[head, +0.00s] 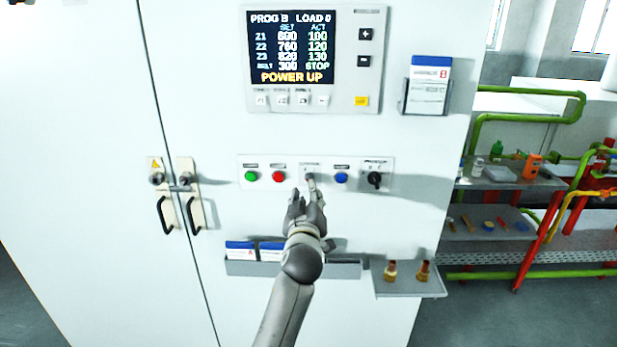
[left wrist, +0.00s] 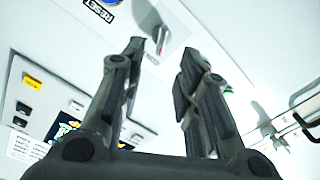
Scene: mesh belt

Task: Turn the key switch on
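The key switch (head: 310,176) sits in the middle of the button row on the white cabinet. In the head view it is partly hidden by my left gripper (head: 308,192), which is right in front of it. In the left wrist view the silvery key of the key switch (left wrist: 160,38) shows between and just beyond the fingertips of my left gripper (left wrist: 161,52). The fingers are apart, with a clear gap between them, and hold nothing. I cannot tell whether a finger touches the key. My right gripper is in neither view.
A green button (head: 251,176) and a red button (head: 278,176) are left of the switch. A blue button (head: 341,178) and black selector (head: 375,180) are right. The display (head: 292,47) above reads POWER UP. A card holder (head: 345,269) and small shelf (head: 408,288) protrude below.

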